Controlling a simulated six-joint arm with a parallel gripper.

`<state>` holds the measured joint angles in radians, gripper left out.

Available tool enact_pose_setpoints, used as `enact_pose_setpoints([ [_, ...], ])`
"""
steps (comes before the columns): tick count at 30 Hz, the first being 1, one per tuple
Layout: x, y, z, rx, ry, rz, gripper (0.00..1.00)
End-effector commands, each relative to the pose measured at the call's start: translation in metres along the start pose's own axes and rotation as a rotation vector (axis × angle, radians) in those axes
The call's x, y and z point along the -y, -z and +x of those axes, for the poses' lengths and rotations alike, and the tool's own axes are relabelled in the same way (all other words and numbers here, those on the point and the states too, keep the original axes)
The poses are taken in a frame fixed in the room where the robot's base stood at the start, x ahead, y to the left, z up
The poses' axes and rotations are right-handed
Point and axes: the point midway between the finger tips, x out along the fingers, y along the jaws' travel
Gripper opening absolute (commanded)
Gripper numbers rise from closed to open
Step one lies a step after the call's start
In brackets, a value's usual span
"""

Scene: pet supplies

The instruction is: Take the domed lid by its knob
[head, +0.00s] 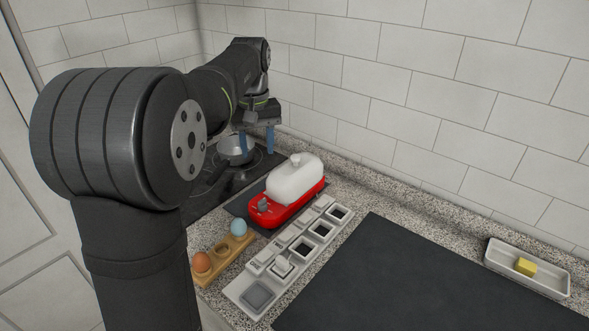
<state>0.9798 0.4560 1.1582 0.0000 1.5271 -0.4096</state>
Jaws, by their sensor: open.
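A grey, metallic-looking domed lid (234,153) sits low on the dark hob at the back left. Its knob cannot be made out. My gripper (256,143) points down with its two blue fingers apart and nothing seen between them. The left finger overlaps the lid's upper right part in the head view; the right finger is clear of it to the right. I cannot tell whether any finger touches the lid. My arm hides part of the left side.
A white cover (294,181) with a small knob sits on a red base (270,211) near the lid. In front are a wooden egg holder (220,259) with two eggs and a row of pale square compartments (277,284). A dark mat (400,285) lies clear; a butter tray (527,271) stands right.

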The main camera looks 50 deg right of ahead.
Motion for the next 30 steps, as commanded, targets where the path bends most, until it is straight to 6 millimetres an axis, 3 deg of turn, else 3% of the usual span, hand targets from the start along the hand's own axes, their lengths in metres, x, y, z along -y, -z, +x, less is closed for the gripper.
enact_pose_setpoints([
  [11,0.0000,0.0000,0.0000,0.000,0.000,0.000,0.45],
  [20,0.0000,0.0000,0.0000,0.000,0.000,0.000,1.00],
  [30,-0.0049,0.0035,-0.0022,-0.018,-0.025,0.077,1.00],
])
